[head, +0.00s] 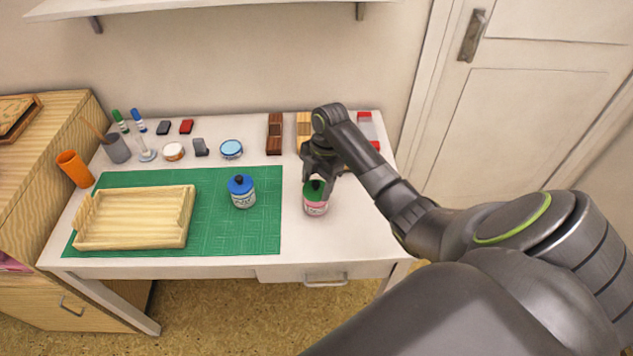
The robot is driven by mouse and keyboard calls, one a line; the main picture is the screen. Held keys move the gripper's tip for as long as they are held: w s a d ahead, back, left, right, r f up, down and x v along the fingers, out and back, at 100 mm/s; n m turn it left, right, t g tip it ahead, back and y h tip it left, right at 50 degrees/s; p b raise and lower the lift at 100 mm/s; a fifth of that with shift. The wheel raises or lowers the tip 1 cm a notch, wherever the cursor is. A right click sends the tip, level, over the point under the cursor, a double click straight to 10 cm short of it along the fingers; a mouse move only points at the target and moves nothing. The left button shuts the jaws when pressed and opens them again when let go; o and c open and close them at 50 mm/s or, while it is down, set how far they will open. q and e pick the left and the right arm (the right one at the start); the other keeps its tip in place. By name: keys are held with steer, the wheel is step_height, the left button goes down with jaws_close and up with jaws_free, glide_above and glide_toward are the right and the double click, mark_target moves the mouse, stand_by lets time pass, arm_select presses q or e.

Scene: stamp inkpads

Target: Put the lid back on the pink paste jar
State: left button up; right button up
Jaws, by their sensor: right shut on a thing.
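The pink paste jar (316,209) stands upright on the white table, just right of the green mat. A green lid (312,192) is at the jar's mouth. From this view I cannot tell whether it sits fully on the jar or is held just above it. My right gripper (318,181) is directly over the jar, pointing down, and is shut on the green lid at its top. The fingers partly hide the lid. My left gripper is not in view.
A blue-lidded jar (242,194) stands left of the pink jar on the green mat (225,234). A wooden tray (134,243) lies further left. Stamps, inkpads, a light blue round tin (231,149) and a dark wooden holder (274,134) line the back. The table's front right is clear.

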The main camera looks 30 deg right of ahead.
steer(key=shift+r+p, duration=0.1)
steer(key=shift+p, duration=0.5)
stand_by(0.8)
steer(key=shift+f, duration=0.2)
stand_by(0.9)
steer(key=shift+p, duration=0.5)
stand_by(0.4)
steer(key=o, duration=1)
steer(key=shift+o, duration=0.4)
steer(key=shift+o, duration=1.2)
